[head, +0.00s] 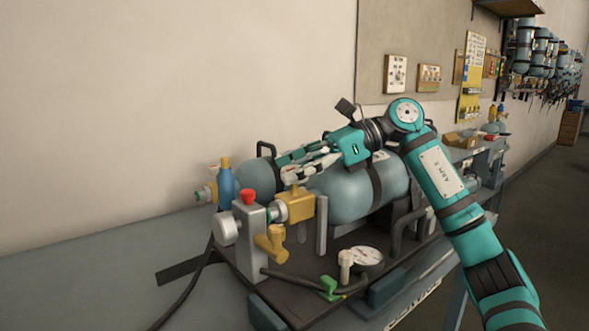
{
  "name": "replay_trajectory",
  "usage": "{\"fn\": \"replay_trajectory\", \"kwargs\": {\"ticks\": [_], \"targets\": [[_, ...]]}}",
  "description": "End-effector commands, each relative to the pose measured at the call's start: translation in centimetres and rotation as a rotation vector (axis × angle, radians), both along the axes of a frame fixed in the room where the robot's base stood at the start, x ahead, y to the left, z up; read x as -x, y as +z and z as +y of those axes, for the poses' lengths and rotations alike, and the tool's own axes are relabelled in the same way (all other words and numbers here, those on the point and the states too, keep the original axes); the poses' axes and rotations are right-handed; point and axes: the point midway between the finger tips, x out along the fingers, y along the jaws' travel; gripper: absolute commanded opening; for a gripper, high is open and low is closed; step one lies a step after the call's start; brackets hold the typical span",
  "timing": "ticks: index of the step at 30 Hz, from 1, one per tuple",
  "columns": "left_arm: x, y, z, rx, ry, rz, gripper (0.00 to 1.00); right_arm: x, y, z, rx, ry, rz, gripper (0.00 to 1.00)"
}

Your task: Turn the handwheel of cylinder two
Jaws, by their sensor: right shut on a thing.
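A grey-blue cylinder (349,196) lies on its side in a dark cradle, with a brass valve (300,206) at its left end. A second cylinder (257,171) lies behind it, mostly hidden by my right gripper and the front cylinder. No number is readable on either. My right gripper (291,173) reaches in from the right above the front cylinder. Its fingers are closed at the top of the brass valve, on what seems to be its handwheel, which the fingers mostly hide. My left gripper is not in view.
A blue bottle-shaped part (226,187) stands behind. The left bench top (90,275) is clear.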

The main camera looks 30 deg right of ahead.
Motion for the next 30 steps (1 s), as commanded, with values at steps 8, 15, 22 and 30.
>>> {"fn": "replay_trajectory", "kwargs": {"ticks": [8,15,22,30], "targets": [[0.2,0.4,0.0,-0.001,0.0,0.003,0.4,0.1,-0.2,-0.1,0.008,-0.151,0.001,0.12],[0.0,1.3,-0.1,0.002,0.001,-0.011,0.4,0.0,-0.1,-0.1,0.003,-0.291,0.002,0.12],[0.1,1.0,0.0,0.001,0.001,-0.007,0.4,0.0,0.0,0.0,0.0,-0.294,0.002,0.12],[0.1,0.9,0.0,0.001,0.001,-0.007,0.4,0.0,0.0,0.0,0.0,-0.293,0.002,0.69]]}}
